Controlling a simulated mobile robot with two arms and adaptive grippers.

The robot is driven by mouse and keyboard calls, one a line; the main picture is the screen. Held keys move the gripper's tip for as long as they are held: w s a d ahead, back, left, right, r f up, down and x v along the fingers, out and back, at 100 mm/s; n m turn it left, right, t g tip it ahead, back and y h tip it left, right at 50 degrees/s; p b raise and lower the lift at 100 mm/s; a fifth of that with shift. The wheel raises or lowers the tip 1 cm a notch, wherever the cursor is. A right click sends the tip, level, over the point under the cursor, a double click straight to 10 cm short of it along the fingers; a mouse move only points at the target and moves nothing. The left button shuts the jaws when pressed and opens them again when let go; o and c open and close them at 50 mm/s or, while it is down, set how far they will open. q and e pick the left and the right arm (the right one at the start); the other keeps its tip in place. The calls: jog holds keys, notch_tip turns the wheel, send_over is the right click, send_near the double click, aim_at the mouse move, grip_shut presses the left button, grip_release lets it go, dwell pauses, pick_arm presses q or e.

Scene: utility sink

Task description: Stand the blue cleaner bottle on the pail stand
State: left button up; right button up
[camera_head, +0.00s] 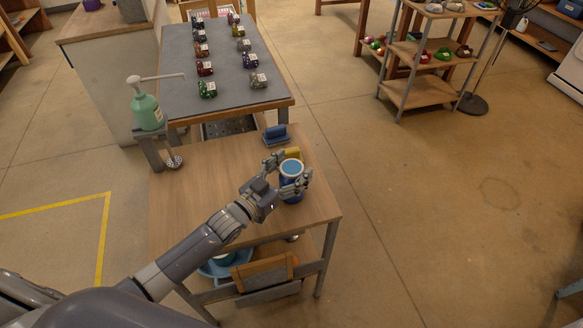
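A blue container (291,194) with a white rim and light blue top stands upright near the right edge of the wooden table. It is the only bottle-like blue thing I see here; I cannot read its label. My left gripper (291,171) reaches it from the left. Its fingers look spread, one on the far side and one in front of the container, partly hiding it. I cannot tell whether they touch it. I cannot tell for certain which piece is the pail stand; the wooden table (203,205) is the surface under the container. My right gripper is not in view.
A green pump bottle (147,112) stands at the table's back left. A blue block-like item (276,135) and a yellow item (292,153) lie behind the container. A blue basin (218,268) is under the table. A grey-topped table (222,87) with several small items is behind.

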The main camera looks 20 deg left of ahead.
pick_arm(q)
jog(key=shift+r, duration=0.15)
jog(key=b+v, duration=0.1)
jog(key=v, duration=1.1)
jog(key=shift+d, duration=0.1)
dwell(0.4)
